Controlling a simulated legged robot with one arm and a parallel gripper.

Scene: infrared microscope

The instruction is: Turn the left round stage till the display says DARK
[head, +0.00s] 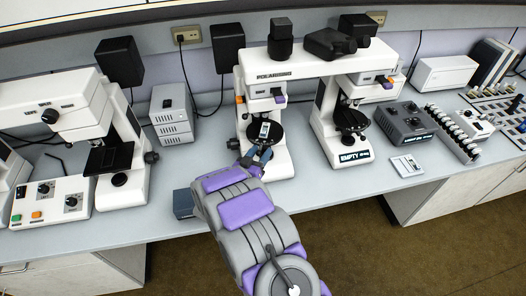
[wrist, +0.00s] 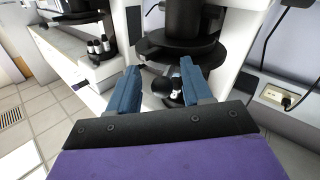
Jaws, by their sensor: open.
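The twin microscope with "POLARI…" lettering stands at the middle of the bench. Its left round stage (head: 266,135) is a dark disc with a pale slide on it; in the wrist view the black disc (wrist: 184,48) lies just beyond my fingers. My gripper (head: 258,157) is at the near edge of this stage. In the wrist view my gripper (wrist: 158,88) has its blue fingers apart, with a dark round knob (wrist: 162,87) between them. I cannot tell whether they touch it. The right round stage (head: 350,120) stands clear of my arm. A display (head: 355,157) on the right base reads "EMPTY"; the left base front is hidden by my arm.
Another microscope (head: 112,140) and a control box with knobs (head: 52,200) stand at the left. A small dark blue box (head: 183,204) sits by my arm at the bench's front edge. A grey control unit (head: 405,123) and a row of cylinders (head: 455,133) are at the right.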

